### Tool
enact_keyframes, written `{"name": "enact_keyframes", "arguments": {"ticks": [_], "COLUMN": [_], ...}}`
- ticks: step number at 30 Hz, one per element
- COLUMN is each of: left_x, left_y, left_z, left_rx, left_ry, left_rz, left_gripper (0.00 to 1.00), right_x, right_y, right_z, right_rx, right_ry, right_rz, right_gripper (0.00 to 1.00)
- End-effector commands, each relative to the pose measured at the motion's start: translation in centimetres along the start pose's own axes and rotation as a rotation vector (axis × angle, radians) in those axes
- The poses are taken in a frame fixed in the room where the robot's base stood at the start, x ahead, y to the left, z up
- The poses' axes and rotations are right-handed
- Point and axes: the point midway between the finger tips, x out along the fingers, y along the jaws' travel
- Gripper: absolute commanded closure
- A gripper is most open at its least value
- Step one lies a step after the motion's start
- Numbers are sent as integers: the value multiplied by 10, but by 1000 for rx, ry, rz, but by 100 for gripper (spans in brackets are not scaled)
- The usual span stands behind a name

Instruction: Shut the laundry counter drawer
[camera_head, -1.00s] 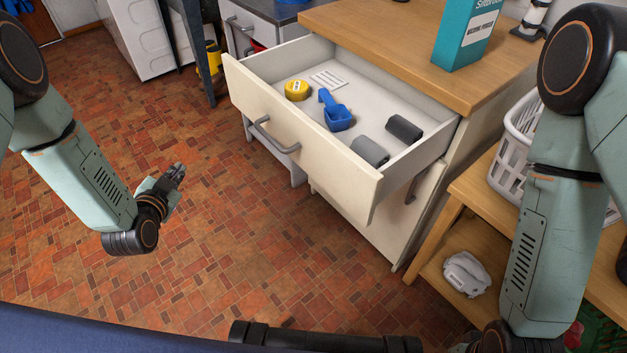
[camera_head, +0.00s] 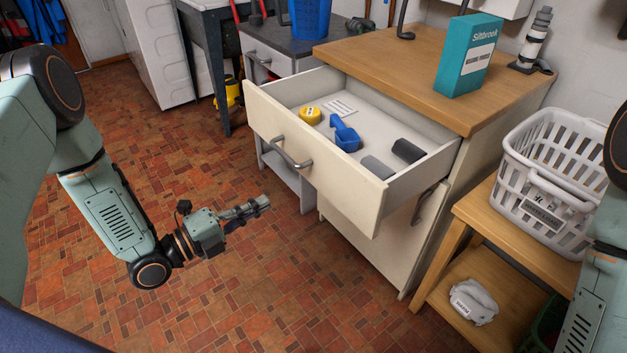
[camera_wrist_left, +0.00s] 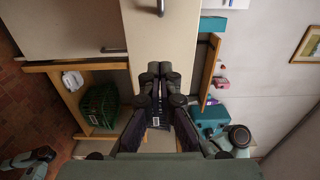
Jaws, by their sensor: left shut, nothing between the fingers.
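The laundry counter drawer (camera_head: 330,178) is pulled well out of the wooden-topped cream counter (camera_head: 400,60). Its grey bar handle (camera_head: 290,153) is on the front panel. My left gripper (camera_head: 264,202) is shut and empty, left of and apart from the drawer front in the head view. In the left wrist view, the shut fingers (camera_wrist_left: 160,70) point at the cream drawer front (camera_wrist_left: 178,35), with the handle (camera_wrist_left: 160,8) at the top edge. My right gripper is not visible.
A teal washing powder box (camera_head: 468,55) stands on the counter. A wooden bench (camera_head: 470,205) with a white laundry basket (camera_head: 548,180) is at the right. A lower cupboard door (camera_head: 370,240) is below the drawer. The tiled floor before the drawer is clear.

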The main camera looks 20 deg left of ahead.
Motion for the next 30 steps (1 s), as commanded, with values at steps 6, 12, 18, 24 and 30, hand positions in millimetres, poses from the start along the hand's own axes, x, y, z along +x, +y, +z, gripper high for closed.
{"name": "enact_keyframes", "arguments": {"ticks": [6,12,18,24,30], "left_x": [29,64,98,124,135], "left_y": [2,2,2,2,1], "left_z": [-2,-4,-6,-6,-5], "left_rx": [3,2,1,-1,-2], "left_ry": [7,8,9,7,4], "left_rz": [-1,0,0,1,0], "left_gripper": [100,100,100,100,100], "right_x": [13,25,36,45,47], "right_y": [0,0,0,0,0], "right_z": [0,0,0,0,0], "right_rx": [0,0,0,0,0], "right_ry": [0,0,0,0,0], "right_rz": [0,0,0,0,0], "right_gripper": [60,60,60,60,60]}}
